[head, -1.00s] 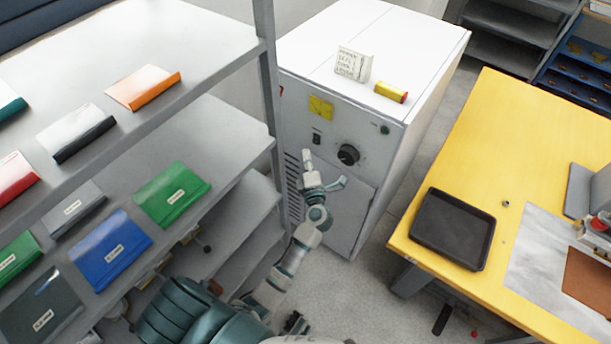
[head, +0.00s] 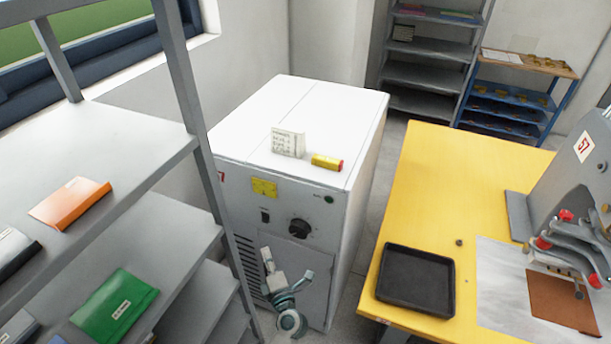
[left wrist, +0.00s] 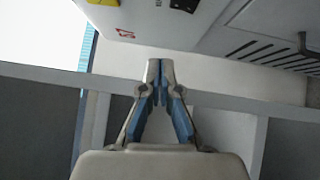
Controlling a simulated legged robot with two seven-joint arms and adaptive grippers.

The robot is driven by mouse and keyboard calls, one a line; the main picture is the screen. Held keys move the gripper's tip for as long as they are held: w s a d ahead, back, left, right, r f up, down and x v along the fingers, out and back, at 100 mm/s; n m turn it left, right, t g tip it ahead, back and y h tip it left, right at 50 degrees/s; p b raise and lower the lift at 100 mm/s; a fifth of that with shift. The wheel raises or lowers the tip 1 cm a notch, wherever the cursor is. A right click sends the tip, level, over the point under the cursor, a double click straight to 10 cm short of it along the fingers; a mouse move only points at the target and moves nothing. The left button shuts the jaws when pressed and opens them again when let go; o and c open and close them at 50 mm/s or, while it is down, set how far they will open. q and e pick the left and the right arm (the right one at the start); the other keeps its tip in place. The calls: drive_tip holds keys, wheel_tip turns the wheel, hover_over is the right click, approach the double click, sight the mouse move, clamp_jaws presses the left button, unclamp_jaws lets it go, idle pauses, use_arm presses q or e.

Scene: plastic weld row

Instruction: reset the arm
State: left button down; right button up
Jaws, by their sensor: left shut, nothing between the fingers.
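My left gripper (head: 267,254) is in the lower middle of the head view, in front of the white cabinet's (head: 290,115) lower front panel, below its black knob (head: 300,228). Its fingers are shut and empty. In the left wrist view the two blue-lined fingers (left wrist: 160,65) meet at their tips with nothing between them. I cannot tell the exact gap between gripper and cabinet. My right gripper is in neither view.
A grey shelf rack (head: 135,140) with an orange binder (head: 70,205) and a green binder (head: 114,306) stands at left. A yellow table (head: 440,170) with a black tray (head: 416,281) stands at right.

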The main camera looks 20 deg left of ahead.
use_arm(q)
drive_tip(key=d+f+m+t+h, duration=0.5)
drive_tip(key=d+f+m+h, duration=0.5)
drive_tip(key=m, duration=0.5)
drive_tip(key=s+d+f+m+g+h, duration=0.2)
drive_tip(key=d+f+m+h, duration=0.15)
drive_tip(key=f, duration=0.25)
drive_tip(key=s+d+f+m+g+h, duration=0.2)
drive_tip(key=s+f+m+g, duration=0.15)
drive_tip(key=f, duration=0.25)
drive_tip(key=s+a+f+m+g+p, duration=0.15)
drive_tip(key=s+f+m+g, duration=0.45)
drive_tip(key=s+f, duration=0.85)
drive_tip(key=s+a+f+g+y, duration=0.1)
drive_tip(key=s+a+f+g, duration=0.2)
drive_tip(key=s, duration=0.3)
drive_tip(key=s+a+f+m+g+y, duration=0.1)
drive_tip(key=s+a+f+g+y, duration=0.1)
drive_tip(key=s+f, duration=0.4)
drive_tip(key=shift+s+a+f+g, duration=0.25)
drive_tip(key=shift+s+a+g, duration=0.45)
drive_tip(key=shift+a, duration=0.35)
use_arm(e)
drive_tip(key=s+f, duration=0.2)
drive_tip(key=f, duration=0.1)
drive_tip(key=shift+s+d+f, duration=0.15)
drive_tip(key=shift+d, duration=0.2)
